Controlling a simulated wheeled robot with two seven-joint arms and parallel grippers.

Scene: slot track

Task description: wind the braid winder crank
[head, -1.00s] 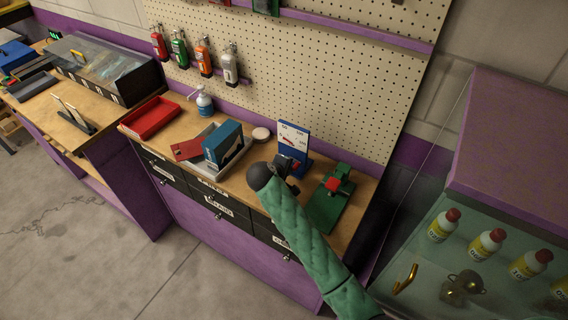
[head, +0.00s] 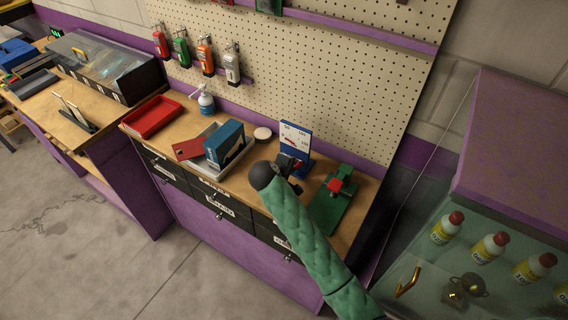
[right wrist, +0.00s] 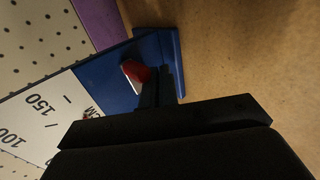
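The braid winder (head: 297,137) is a blue upright stand with a white scale panel, on the wooden bench top. It shows close up in the right wrist view (right wrist: 112,62), with a scale marked 100, 150 and CM. A red knob (right wrist: 134,72), seemingly the crank's, shows in front of the blue panel. My right gripper (head: 291,163) is at the front of the winder. Its dark fingers (right wrist: 165,85) reach up right beside the red knob; whether they hold it cannot be made out. The crank arm is mostly hidden. My left gripper is not in view.
A green fixture with a red block (head: 335,185) stands right of the winder. Left are a grey tray with a blue box (head: 224,143), a round pale disc (head: 262,133), a pump bottle (head: 206,103) and a red tray (head: 151,117). A pegboard rises behind.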

